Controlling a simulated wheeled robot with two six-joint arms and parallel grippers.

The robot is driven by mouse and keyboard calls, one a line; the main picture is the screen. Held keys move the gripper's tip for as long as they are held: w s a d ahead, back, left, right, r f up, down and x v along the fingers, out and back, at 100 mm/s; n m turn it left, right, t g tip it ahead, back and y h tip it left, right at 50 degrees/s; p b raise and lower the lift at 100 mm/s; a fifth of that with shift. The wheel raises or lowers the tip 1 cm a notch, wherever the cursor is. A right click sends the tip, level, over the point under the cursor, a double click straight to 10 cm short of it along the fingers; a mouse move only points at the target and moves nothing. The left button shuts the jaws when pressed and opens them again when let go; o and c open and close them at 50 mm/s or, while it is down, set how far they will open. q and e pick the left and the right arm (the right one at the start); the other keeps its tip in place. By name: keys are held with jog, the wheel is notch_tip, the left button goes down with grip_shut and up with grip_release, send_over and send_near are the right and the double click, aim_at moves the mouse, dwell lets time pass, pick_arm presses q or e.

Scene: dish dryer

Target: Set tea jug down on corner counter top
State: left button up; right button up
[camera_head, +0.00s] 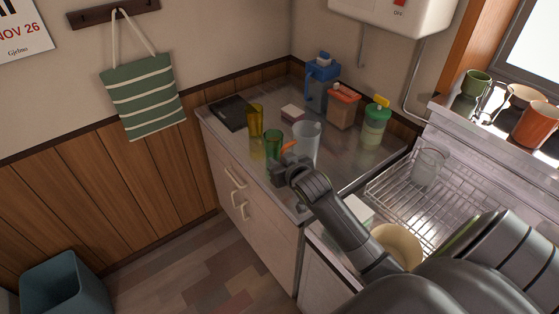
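A jug with a blue lid and handle (322,84), which looks like the tea jug, stands upright at the back of the corner counter top (372,156), near the wall. My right gripper (286,160) reaches in from the right, over the counter's front edge. It is well in front of the jug and apart from it. Its fingers are small and dark, partly hidden by the wrist, so I cannot tell whether they are open. A green glass (273,142) and a clear glass (307,141) stand close by it. An orange piece (289,147) shows at the fingers. My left gripper is out of view.
A yellow glass (255,121), a dark flat tray (229,113), an orange-lidded container (343,107) and a green-lidded jar (376,122) stand on the counter. A wire dish rack (447,203) lies to the right. Cups line the window ledge. Some counter shows free between the clear glass and jar.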

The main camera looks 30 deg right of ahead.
jog(key=shift+o, duration=0.7)
jog(key=p+v, duration=0.9)
jog(key=v, duration=0.3)
jog(key=shift+r, duration=0.2)
jog(key=shift+a, duration=0.1)
